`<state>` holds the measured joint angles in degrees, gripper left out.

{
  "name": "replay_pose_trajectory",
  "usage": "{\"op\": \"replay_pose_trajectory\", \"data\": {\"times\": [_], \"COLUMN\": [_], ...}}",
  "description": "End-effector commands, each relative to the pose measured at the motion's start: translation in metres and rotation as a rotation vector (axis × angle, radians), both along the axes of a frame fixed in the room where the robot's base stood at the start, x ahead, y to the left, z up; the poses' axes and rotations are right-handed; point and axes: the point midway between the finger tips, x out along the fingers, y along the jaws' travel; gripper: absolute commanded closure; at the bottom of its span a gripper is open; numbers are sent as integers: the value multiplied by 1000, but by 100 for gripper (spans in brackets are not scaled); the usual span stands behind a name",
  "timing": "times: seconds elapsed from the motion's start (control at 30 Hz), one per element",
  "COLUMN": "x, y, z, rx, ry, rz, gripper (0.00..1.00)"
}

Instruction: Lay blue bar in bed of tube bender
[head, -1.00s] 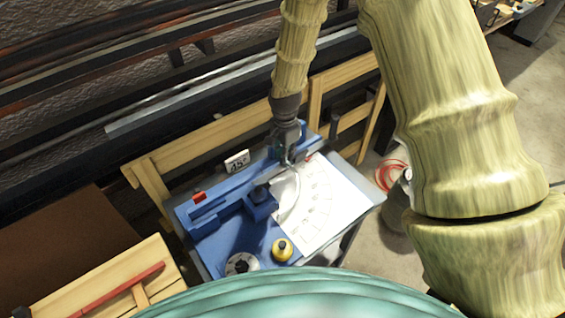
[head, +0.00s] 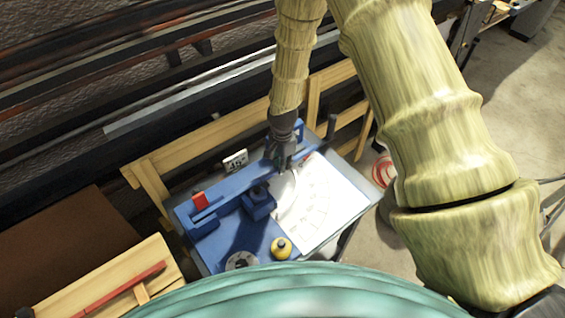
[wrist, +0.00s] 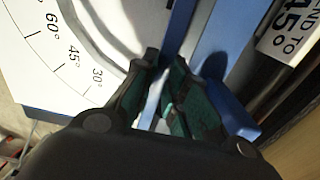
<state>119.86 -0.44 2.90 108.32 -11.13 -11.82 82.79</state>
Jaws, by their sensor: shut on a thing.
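The blue tube bender (head: 225,245) stands in the middle of the head view, with a long straight bed (head: 235,185) along its back side and a block with a dark knob (head: 258,195) in front of it. My gripper (head: 284,163) is low over the right part of the bed. In the wrist view my gripper (wrist: 163,75) is shut on the narrow blue bar (wrist: 181,22), which runs up out of the picture beside the wider blue bed (wrist: 222,45). The fingers hide part of the bar. I cannot tell whether it touches the bed floor.
A red piece (head: 200,201) stands at the bed's left end. A sign (head: 235,160) stands behind. A wooden rack (head: 150,272) holds a red bar (head: 118,288) at lower left.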

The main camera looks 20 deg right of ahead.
Motion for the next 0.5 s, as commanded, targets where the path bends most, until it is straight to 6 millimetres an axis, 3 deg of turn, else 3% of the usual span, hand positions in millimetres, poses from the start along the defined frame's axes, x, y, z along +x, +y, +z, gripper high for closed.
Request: {"op": "replay_pose_trajectory", "data": {"times": [0.3, 0.33, 0.4, 0.43, 0.5], "x": [0, 0, 0, 0, 0], "y": [0, 0, 0, 0, 0], "z": [-6, -6, -6, -6, -6], "rx": [0, 0, 0, 0, 0], "ry": [0, 0, 1, 0, 0], "rz": [0, 0, 0, 0, 0], "gripper": [100, 84, 72, 66, 65]}}
